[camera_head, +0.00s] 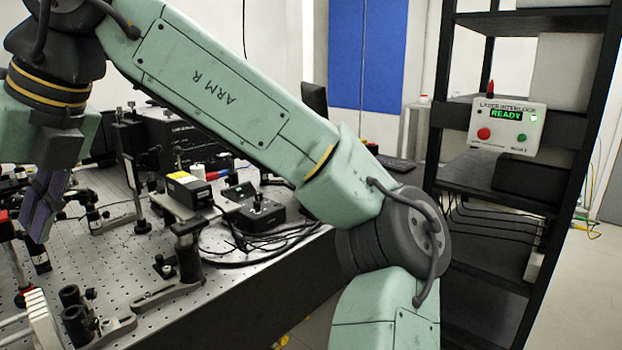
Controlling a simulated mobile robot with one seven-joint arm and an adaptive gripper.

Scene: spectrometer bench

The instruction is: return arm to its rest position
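My arm reaches across the picture from the lower right, up and over to the upper left, with its long green link in front of the bench. My gripper (40,215) hangs down at the far left, above the optical bench (255,318). Its purple-grey fingers point down among the posts and mounts. The fingers overlap from this side, so the gap between them does not show. I see no thing clearly held in them. What lies behind the arm links is hidden.
Several optical posts and mounts, among them a black post mount (187,250), crowd the bench near my gripper. A control box (258,213) with cables lies behind. A black rack (447,90) with a laser interlock box (508,124) reading READY stands at right.

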